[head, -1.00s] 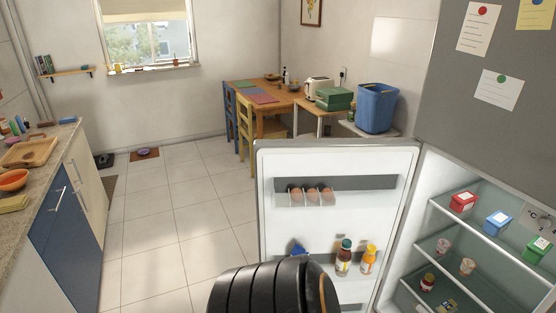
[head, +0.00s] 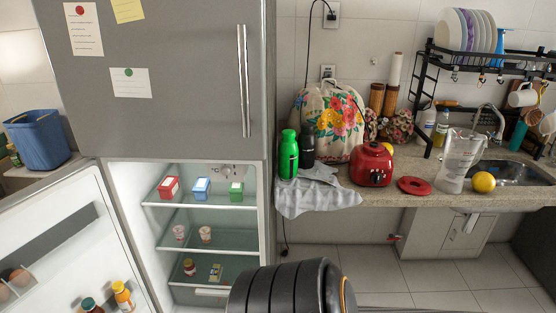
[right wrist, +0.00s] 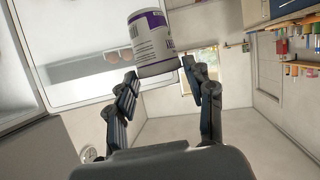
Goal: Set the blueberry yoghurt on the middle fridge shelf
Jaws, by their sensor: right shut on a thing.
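The blueberry yoghurt (right wrist: 150,45) is a white tub with a purple band, in the right wrist view. My right gripper (right wrist: 160,73) is shut on it, with a finger on each side of its lower end. The right part of that shelf is bare. Neither gripper shows in the head view; the left one is in no view.
The upper shelf (head: 165,203) holds red, blue and green boxes. The open fridge door (head: 60,265) stands at the left. A counter (head: 400,190) with a red appliance (head: 372,165) is at the right.

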